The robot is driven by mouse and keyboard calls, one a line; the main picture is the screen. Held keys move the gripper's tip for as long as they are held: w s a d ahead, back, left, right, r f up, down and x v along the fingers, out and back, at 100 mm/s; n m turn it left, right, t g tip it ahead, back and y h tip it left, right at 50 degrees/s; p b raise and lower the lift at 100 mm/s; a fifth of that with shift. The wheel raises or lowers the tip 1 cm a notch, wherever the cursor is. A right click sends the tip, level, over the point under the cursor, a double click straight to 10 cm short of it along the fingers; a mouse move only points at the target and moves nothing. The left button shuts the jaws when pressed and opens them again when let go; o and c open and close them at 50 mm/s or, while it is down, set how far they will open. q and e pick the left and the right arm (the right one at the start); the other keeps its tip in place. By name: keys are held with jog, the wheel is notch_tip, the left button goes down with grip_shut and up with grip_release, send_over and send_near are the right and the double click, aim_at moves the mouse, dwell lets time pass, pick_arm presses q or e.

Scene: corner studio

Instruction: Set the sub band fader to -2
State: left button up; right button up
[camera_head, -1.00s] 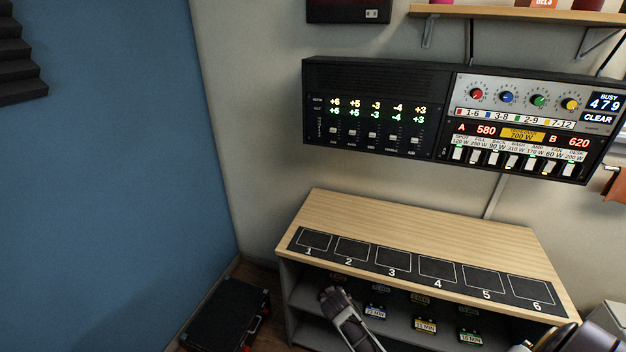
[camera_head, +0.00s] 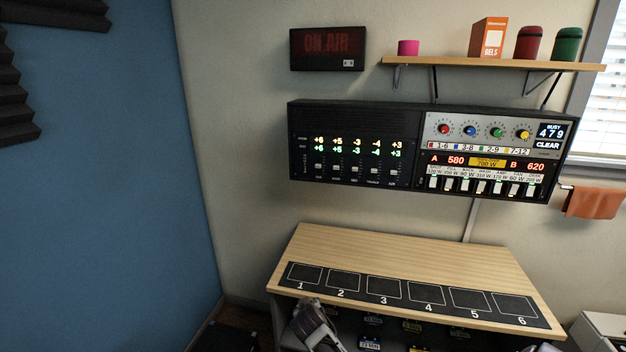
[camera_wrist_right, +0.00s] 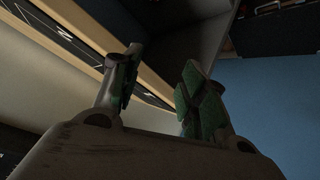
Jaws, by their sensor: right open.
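The black fader panel (camera_head: 353,145) is on the wall, in the left part of the wide rack unit. It has a row of faders with white caps and two rows of lit readouts. The leftmost fader (camera_head: 319,166) sits under readouts that look like +6 or +5. The labels under the faders are too small to read surely. My right gripper (camera_head: 304,312) is low, at the desk's front edge below slots 1 and 2, well below the panel. In the right wrist view its green-padded fingers (camera_wrist_right: 160,78) are apart with nothing between them. My left gripper is not in view.
The wooden desk (camera_head: 350,246) carries a black strip of numbered slots (camera_head: 405,290), all empty. Small labelled boxes sit on the shelf below. Right of the faders are coloured knobs and switches (camera_head: 490,160). Above are an ON AIR sign (camera_head: 327,48) and a wall shelf (camera_head: 490,63).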

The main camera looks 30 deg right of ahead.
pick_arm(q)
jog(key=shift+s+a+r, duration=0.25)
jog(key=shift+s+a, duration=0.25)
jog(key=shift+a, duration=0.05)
pick_arm(e)
jog(key=w+d+r+m+t+h, duration=0.1)
jog(key=w+d+r, duration=0.3)
jog(key=r, duration=0.8)
jog(key=w+d+r+m+t+h, duration=0.1)
jog(key=w+d+r+m+h, duration=0.2)
jog(key=w+r, duration=0.5)
jog(key=w+d+r+m+t+h, duration=0.2)
jog(key=w+r, duration=0.4)
jog(key=r, duration=1.1)
jog(key=d+m+h, duration=0.1)
jog(key=d+h, duration=0.1)
jog(key=shift+d+m, duration=0.3)
pick_arm(q)
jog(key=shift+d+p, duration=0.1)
jog(key=shift+p, duration=0.2)
pick_arm(e)
jog(key=shift+r, duration=0.1)
